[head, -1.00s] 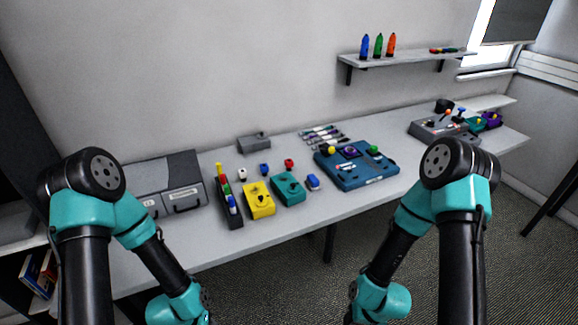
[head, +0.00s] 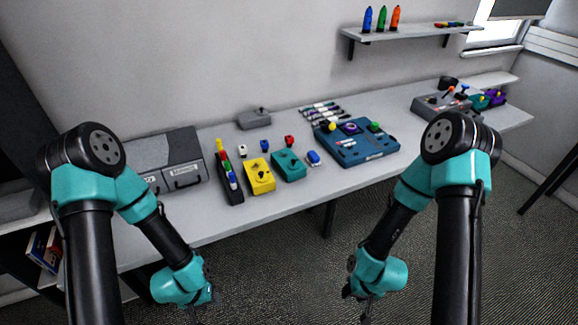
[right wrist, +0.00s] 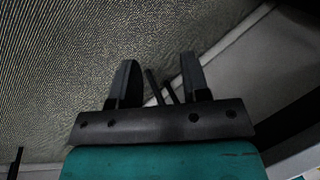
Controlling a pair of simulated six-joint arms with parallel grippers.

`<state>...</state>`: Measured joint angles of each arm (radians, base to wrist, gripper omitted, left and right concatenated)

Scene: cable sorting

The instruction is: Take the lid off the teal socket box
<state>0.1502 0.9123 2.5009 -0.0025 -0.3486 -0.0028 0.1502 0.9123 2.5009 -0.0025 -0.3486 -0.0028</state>
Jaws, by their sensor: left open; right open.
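My right gripper (head: 362,300) also hangs low in front of the table, to the right of the box. In the right wrist view the right gripper (right wrist: 155,80) is open and empty over the carpet.
The yellow box (head: 259,175) and a dark rack (head: 229,180) stand left of the teal box. A blue panel (head: 357,150) lies further right. A grey case (head: 170,160) is at the left.

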